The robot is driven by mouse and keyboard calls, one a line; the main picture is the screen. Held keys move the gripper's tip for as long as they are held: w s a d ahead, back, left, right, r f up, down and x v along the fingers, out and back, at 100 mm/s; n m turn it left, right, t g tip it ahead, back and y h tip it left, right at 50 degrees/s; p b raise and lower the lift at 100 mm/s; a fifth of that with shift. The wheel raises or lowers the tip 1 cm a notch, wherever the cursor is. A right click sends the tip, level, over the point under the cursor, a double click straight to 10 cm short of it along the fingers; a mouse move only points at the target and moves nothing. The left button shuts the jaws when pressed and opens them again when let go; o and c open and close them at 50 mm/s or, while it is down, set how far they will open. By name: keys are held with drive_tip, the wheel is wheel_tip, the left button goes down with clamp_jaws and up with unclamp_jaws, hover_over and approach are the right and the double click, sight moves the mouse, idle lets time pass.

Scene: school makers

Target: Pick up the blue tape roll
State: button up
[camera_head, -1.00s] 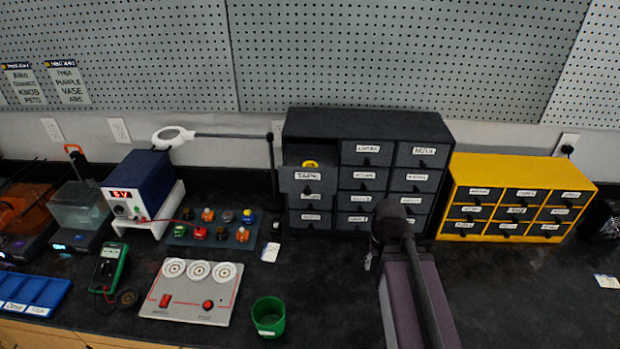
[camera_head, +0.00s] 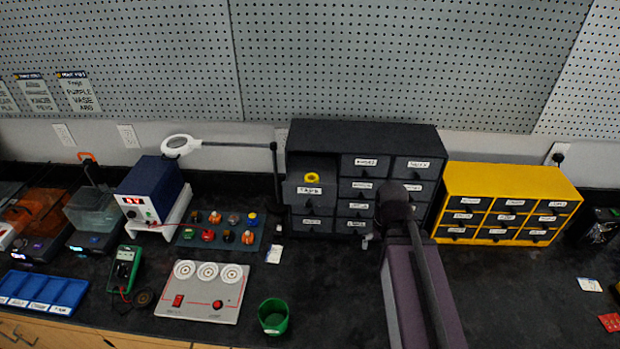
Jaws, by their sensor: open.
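I see no blue tape roll in this view. A drawer labelled TAPE (camera_head: 310,190) stands open at the upper left of the dark drawer cabinet (camera_head: 368,134). A yellow ring-shaped roll (camera_head: 313,177) shows in it; the rest of the drawer's inside is hidden by its front and walls. My arm rises from the bottom edge right of centre, in front of the cabinet's lower right part. My gripper cannot be made out; it is hidden behind or beyond my own arm links.
A yellow drawer cabinet (camera_head: 455,178) stands to the right. Left are a magnifier lamp (camera_head: 181,145), a blue power supply (camera_head: 150,190), a red-trimmed panel (camera_head: 205,301) and a green cup (camera_head: 273,316). The dark bench is mostly clear at right front.

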drive_tip(key=w+a+r+p, duration=0.1)
drive_tip(key=w+r+p, duration=0.1)
drive_tip(key=r+p, duration=0.85)
drive_tip(key=w+a+r+p, duration=0.2)
drive_tip(key=r+p, duration=0.7)
drive_tip(key=r, duration=0.2)
drive_tip(key=w+a+m+p, duration=0.1)
drive_tip(key=w+a, duration=0.3)
drive_tip(key=a, duration=0.4)
drive_tip(key=w+a+r+m+p, duration=0.1)
drive_tip(key=w+a, duration=0.3)
drive_tip(key=a, duration=0.4)
drive_tip(key=shift+a+r+m, duration=0.25)
drive_tip(key=shift+m, duration=0.25)
drive_tip(key=shift+w+f, duration=0.1)
drive_tip(key=shift+f, duration=0.1)
wheel_tip(320, 180, down, 8)
drive_tip(key=b, duration=0.8)
drive_tip(key=shift+f+b, duration=0.1)
drive_tip(key=shift+b, duration=0.25)
drive_tip(key=shift+f, duration=0.1)
drive_tip(key=shift+w+d+f+b, duration=0.1)
drive_tip(key=shift+d+f+b, duration=0.05)
drive_tip(key=shift+f+b, duration=2.45)
